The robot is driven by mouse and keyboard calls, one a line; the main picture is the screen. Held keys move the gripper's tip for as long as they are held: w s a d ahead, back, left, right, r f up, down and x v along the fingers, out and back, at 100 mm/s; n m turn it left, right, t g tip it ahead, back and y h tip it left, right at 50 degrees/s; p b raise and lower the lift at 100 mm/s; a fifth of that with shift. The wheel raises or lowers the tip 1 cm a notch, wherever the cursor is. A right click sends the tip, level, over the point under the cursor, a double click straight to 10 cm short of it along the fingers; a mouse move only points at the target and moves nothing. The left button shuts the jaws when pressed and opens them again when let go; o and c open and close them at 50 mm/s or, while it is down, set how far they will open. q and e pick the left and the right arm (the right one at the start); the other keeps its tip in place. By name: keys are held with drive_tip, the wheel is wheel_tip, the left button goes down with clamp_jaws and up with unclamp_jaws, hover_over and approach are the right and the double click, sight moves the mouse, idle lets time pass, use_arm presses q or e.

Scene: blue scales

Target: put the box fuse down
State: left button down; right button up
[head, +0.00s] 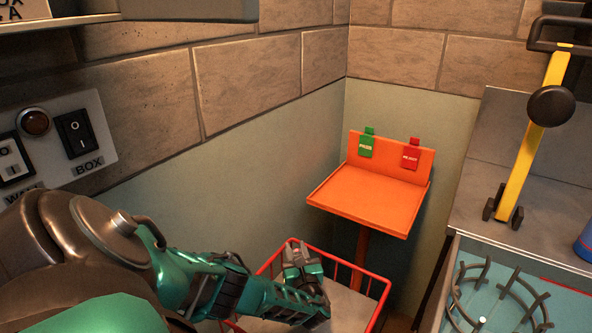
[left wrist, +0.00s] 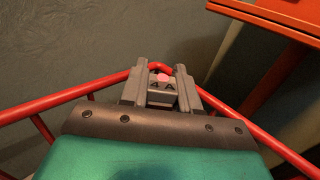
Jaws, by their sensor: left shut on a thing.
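My left gripper (head: 302,262) is at the end of the teal arm, over a red wire basket. The fuse sits between the fingertips, near the basket's red rim (left wrist: 52,103). Whether the fuse touches anything below is hidden. My right gripper is in neither view.
The red basket (head: 374,276) stands below an orange stand (head: 365,197) with green and red tags. A switch panel (head: 98,130) is on the left wall. A grey counter (head: 545,185) with a yellow-handled tool (head: 533,140) is at right.

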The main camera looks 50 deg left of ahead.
use_arm(q)
wheel_tip(320, 180, down, 2)
drive_tip(key=shift+b, duration=0.35)
drive_tip(key=shift+f, duration=0.3)
drive_tip(key=shift+f+b, duration=0.65)
drive_tip(key=shift+b, duration=0.15)
drive_tip(key=c, duration=1.1)
unclamp_jaws()
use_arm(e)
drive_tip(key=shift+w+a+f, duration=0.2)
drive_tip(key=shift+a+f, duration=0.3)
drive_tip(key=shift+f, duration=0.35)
